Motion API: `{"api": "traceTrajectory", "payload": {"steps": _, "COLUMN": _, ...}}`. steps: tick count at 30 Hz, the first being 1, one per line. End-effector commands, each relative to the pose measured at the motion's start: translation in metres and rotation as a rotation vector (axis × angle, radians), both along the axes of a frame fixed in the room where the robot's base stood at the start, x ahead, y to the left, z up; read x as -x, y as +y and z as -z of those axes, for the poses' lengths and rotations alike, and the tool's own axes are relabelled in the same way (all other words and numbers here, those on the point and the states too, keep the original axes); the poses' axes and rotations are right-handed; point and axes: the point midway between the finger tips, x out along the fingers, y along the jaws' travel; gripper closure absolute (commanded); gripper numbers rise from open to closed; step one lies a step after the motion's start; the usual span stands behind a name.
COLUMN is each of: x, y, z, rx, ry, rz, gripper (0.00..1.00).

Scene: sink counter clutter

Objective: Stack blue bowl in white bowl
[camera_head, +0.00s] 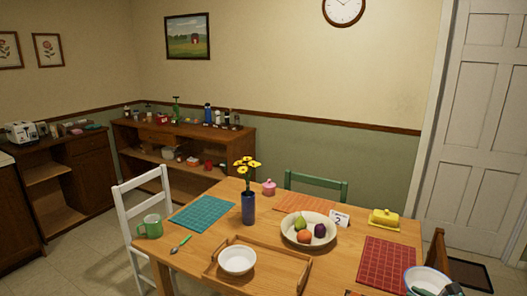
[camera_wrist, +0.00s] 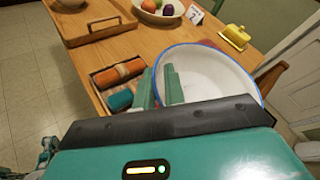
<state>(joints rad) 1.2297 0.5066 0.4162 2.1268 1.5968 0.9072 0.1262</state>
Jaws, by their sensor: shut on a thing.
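The blue bowl, white inside with a blue rim, shows in the wrist view (camera_wrist: 215,75) and at the lower right corner of the head view (camera_head: 427,277). My gripper (camera_wrist: 163,84) is shut on the left side of its rim. The bowl's underside is hidden. The white bowl (camera_head: 237,260) stands upright on a wooden tray (camera_head: 285,262) near the table's front edge. It looks empty. Part of it shows at the top left of the wrist view (camera_wrist: 70,4). The blue bowl is apart from it, to its right in the head view.
A fruit bowl (camera_head: 291,236), vase with yellow flowers (camera_head: 249,207), green mug (camera_head: 150,227), yellow butter dish (camera_head: 384,219) and number card (camera_head: 340,218) stand on the table. A wooden box with orange and teal rolls (camera_wrist: 119,73) lies beside the held bowl in the wrist view.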

Motion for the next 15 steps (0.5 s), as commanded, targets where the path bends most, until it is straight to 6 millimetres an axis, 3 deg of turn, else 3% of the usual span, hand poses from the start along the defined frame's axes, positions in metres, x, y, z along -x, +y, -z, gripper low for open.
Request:
{"api": "traceTrajectory", "payload": {"steps": 8, "x": -0.031, "y": 0.067, "z": 0.017, "rx": -0.001, "ry": 0.0, "rz": -0.053, "gripper": 1.0}}
{"api": "traceTrajectory", "payload": {"steps": 11, "x": -0.042, "y": 0.103, "z": 0.029, "rx": -0.003, "ry": 0.0, "rz": -0.075, "gripper": 1.0}}
{"api": "traceTrajectory", "payload": {"steps": 15, "x": -0.051, "y": 0.166, "z": 0.051, "rx": -0.005, "ry": 0.003, "rz": -0.108, "gripper": 1.0}}
